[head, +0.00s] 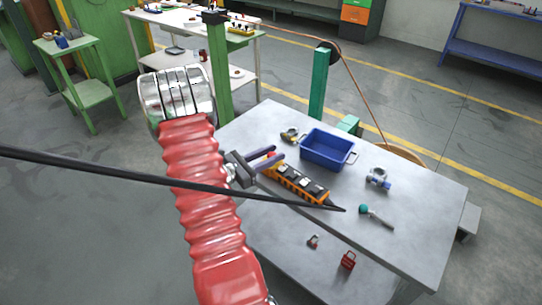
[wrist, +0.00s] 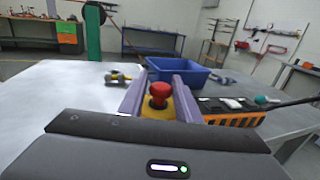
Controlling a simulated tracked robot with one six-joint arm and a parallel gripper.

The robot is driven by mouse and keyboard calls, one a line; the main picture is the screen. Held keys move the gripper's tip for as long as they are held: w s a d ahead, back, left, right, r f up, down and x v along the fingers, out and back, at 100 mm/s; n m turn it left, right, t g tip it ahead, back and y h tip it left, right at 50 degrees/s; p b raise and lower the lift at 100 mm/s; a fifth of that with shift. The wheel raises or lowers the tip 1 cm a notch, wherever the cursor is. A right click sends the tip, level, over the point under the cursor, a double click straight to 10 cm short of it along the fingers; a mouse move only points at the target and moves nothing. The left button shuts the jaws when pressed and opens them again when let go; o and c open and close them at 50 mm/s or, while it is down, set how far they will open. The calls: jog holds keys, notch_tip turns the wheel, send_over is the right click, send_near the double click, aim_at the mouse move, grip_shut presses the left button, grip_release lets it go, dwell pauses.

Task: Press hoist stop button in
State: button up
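The hoist pendant (head: 300,184) is an orange and black control box lying on the grey table. Its red mushroom stop button (wrist: 159,91) stands up on a yellow end in the wrist view. My gripper (head: 271,156) is low over the table at that end of the pendant. In the wrist view my gripper's two purple fingers (wrist: 160,92) are apart, with the red button between them in the picture. I cannot tell whether either finger touches the button.
A blue bin (head: 327,149) stands just behind the pendant. A brass fitting (head: 290,135), a clamp (head: 377,178) and a teal-knobbed tool (head: 376,215) lie on the table (head: 430,205). A black cable crosses in front of my arm to the pendant. A green post (head: 319,85) rises behind.

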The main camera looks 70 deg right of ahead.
grip_shut()
jog(key=shift+f, duration=0.55)
jog(key=shift+o, duration=2.2)
grip_release()
jog(key=shift+w+a, duration=0.1)
jog(key=v, duration=1.3)
jog(key=shift+w+a, duration=0.15)
jog(key=shift+a, duration=0.1)
